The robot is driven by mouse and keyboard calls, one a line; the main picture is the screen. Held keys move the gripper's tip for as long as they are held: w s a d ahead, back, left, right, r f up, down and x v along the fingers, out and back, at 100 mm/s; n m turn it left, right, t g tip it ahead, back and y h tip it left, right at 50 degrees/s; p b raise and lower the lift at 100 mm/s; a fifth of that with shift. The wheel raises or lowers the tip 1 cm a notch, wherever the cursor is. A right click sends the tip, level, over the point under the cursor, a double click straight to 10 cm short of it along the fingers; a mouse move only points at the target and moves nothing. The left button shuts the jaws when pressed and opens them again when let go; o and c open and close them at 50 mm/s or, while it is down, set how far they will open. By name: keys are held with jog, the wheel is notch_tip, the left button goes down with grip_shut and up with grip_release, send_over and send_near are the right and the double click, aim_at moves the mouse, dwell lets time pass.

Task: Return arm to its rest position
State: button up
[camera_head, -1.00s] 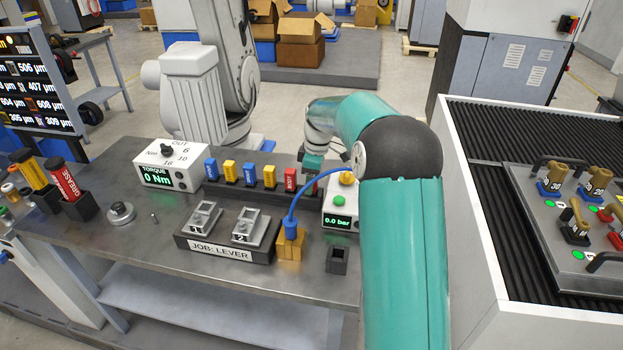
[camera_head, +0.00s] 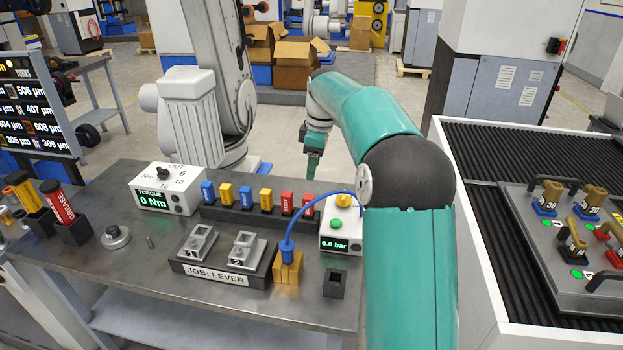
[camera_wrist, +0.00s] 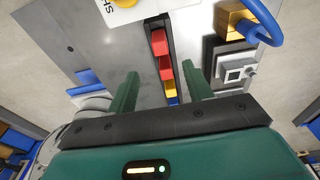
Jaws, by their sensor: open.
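My gripper (camera_head: 312,165) is at the end of my teal arm, raised above the back edge of the workbench (camera_head: 130,262). It points down, behind the row of coloured blocks and apart from them. In the wrist view its two green fingers (camera_wrist: 160,95) are spread apart with nothing between them. The red and yellow blocks show beyond the fingers, lower down on the bench.
The pressure box (camera_head: 341,236), reading 0.0 bar, stands near my arm, with a blue hose (camera_head: 318,197) arching to a brass block (camera_head: 288,269). A torque box (camera_head: 167,190) and lever fixture (camera_head: 222,262) stand left. A ribbed-top cabinet (camera_head: 478,170) is at right. Air above the bench is clear.

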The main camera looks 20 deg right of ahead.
jog(key=shift+r, duration=0.4)
jog(key=s+a+r+m+t+h, duration=0.1)
jog(key=s+a+r+m, duration=0.2)
jog(key=s+a, duration=0.35)
jog(key=s+a+r+m+t, duration=0.1)
jog(key=s+a+r+m, duration=0.2)
jog(key=s, duration=0.6)
jog(key=s+a+f+m+t, duration=0.1)
jog(key=s+a+f+m, duration=0.1)
jog(key=s, duration=0.7)
jog(key=s+a+f+m+t, duration=0.1)
jog(key=s+a+f+m, duration=0.2)
jog(key=s, duration=0.7)
jog(key=shift+f+t, duration=0.4)
jog(key=shift+f, duration=0.3)
jog(key=shift+s, duration=0.15)
